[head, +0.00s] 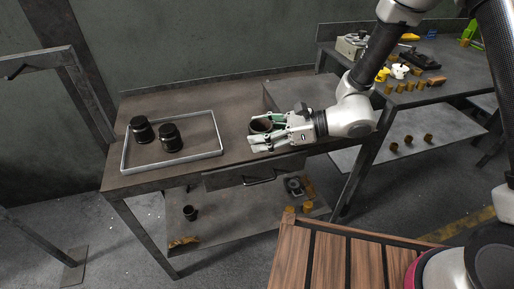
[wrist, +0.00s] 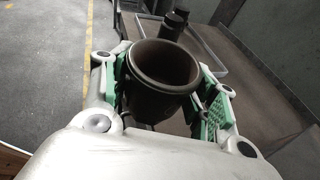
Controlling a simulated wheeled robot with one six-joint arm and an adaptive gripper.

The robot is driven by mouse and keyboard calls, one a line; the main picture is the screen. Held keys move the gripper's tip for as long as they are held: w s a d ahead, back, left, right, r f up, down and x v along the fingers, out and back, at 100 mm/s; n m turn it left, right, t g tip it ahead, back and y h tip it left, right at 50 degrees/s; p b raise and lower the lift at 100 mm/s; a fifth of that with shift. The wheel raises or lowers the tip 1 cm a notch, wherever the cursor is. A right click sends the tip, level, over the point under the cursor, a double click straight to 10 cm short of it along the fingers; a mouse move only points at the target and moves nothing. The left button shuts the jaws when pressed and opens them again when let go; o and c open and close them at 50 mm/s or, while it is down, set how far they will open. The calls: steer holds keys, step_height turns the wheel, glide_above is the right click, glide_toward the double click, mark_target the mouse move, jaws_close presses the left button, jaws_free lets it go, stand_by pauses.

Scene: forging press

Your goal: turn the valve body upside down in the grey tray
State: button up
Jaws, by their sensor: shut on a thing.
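A dark, hollow, cup-like valve body (head: 261,125) is between the fingers of my gripper (head: 266,134), to the right of the tray above the workbench. In the wrist view the valve body (wrist: 163,70) shows its round open end and rim toward the camera, between the green finger pads. My gripper is shut on it. Its lower part is partly hidden by my gripper. The grey tray (head: 190,159) is a shallow rectangular frame on the left of the bench. Two other dark bodies stand in its left half, one at the left (head: 141,130) and one nearer the middle (head: 170,137).
The workbench (head: 235,105) is bare between tray and gripper, and the tray's right part is empty. A grey block-like box (head: 300,92) stands behind my gripper. A drawer with a handle (head: 260,180) is below. Another table at the right holds several small parts.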

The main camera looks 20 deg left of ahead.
mark_target(255, 122)
steer(key=w+a+r+m+t, duration=0.2)
steer(key=w+a+m+t, duration=0.15)
steer(key=w, duration=0.25)
step_height(255, 122, down, 4)
steer(key=shift+w+r+t, duration=0.1)
steer(key=shift+w+t, duration=0.05)
steer(key=shift+t, duration=0.2)
steer(key=shift+f, duration=2.6)
steer(key=o, duration=1.3)
steer(key=shift+f, duration=0.15)
steer(key=shift+d+r, duration=0.1)
steer(key=shift+r, duration=0.1)
steer(key=v, duration=1.1)
steer(key=shift+d+r, duration=0.15)
steer(key=shift+d, duration=0.2)
